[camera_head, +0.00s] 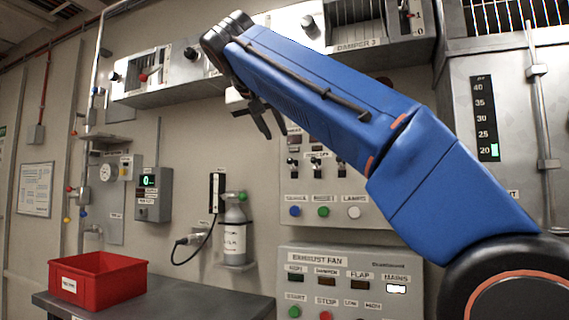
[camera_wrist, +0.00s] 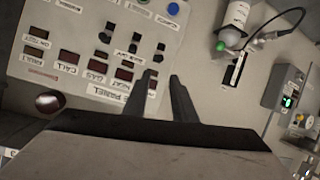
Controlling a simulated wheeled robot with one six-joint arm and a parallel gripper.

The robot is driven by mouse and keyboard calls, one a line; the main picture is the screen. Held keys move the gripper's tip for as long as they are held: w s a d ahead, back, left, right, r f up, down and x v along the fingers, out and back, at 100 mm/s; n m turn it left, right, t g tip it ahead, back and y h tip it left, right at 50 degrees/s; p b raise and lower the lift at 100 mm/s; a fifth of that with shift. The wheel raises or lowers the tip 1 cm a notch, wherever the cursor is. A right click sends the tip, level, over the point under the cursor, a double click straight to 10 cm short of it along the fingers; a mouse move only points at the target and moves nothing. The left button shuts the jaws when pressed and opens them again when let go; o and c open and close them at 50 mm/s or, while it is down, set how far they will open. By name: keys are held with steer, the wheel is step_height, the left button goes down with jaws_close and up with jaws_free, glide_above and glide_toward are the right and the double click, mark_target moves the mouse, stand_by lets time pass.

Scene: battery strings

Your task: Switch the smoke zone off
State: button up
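The alarm panel (camera_head: 352,187) is on the wall behind my arm and also fills the upper left of the wrist view (camera_wrist: 60,15), upside down. Its small toggle switches (camera_wrist: 133,47) stand in a row; they also show in the head view (camera_head: 316,162). A row of dark indicator windows (camera_wrist: 97,66) has labels such as FAULT, CALL, GAS and HEAT. I cannot read a smoke label; my finger covers part of that end. My gripper (camera_wrist: 164,76) has its two fingers apart with nothing between them. It also shows in the head view (camera_head: 270,128), in front of the panel's upper left.
Blue (camera_head: 295,211), green (camera_head: 323,211) and white (camera_head: 354,212) buttons sit below the switches. An exhaust fan panel (camera_head: 345,262) is beneath. A bottle (camera_head: 235,235) with a hose stands left, and a red bin (camera_head: 97,279) sits on a bench (camera_head: 165,300).

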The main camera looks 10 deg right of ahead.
mark_target(289, 160)
steer(key=x, duration=1.7)
steer(key=shift+w, duration=0.1)
jaws_close()
